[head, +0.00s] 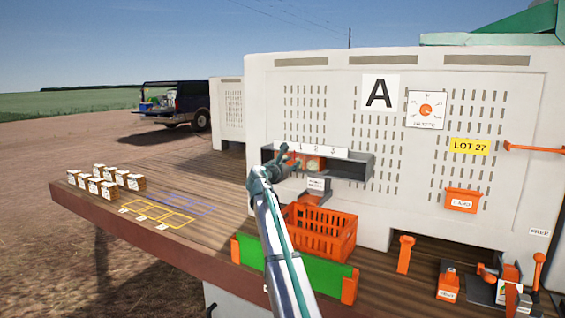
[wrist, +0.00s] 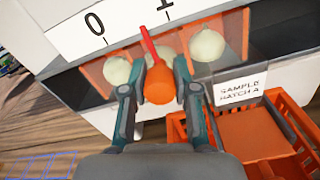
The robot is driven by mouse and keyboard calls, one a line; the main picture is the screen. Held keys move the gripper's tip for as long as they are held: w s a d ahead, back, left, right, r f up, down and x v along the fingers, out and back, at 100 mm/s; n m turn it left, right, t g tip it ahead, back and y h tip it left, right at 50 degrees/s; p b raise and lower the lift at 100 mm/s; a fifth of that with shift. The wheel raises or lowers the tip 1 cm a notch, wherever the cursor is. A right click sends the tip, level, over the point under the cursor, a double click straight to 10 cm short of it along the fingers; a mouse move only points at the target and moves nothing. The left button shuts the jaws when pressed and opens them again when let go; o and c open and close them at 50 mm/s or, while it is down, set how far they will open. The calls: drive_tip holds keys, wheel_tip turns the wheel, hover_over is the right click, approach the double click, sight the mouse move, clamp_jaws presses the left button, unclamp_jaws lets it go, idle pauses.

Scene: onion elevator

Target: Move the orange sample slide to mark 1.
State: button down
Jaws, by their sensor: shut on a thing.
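The orange sample slide shows its rounded orange knob (wrist: 159,86) in the wrist view, with a red pointer (wrist: 148,46) rising from it to the white scale (wrist: 130,20). The pointer tip lies between the numerals 0 and 1, to the left of mark 1 (wrist: 168,5). My gripper (wrist: 158,92) is shut on the knob, one finger on each side. In the head view my gripper (head: 284,163) is at the left part of the hatch (head: 358,166), and it hides the knob there.
An orange crate (head: 320,232) stands below the hatch, close to my arm. A chute mouth (head: 316,196) is above it. Small labelled boxes (head: 103,182) stand on the deck at left.

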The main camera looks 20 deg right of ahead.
drive_tip(key=shift+s+d, duration=0.8)
drive_tip(key=shift+s, duration=0.35)
drive_tip(key=shift+w+a, duration=0.1)
drive_tip(key=shift+w, duration=0.1)
drive_tip(key=c, duration=0.9)
unclamp_jaws()
drive_tip(key=shift+o, duration=0.2)
drive_tip(key=shift+s+a, duration=0.1)
drive_tip(key=v, duration=1.1)
drive_tip(key=shift+s+a, duration=0.25)
drive_tip(key=shift+a, duration=0.05)
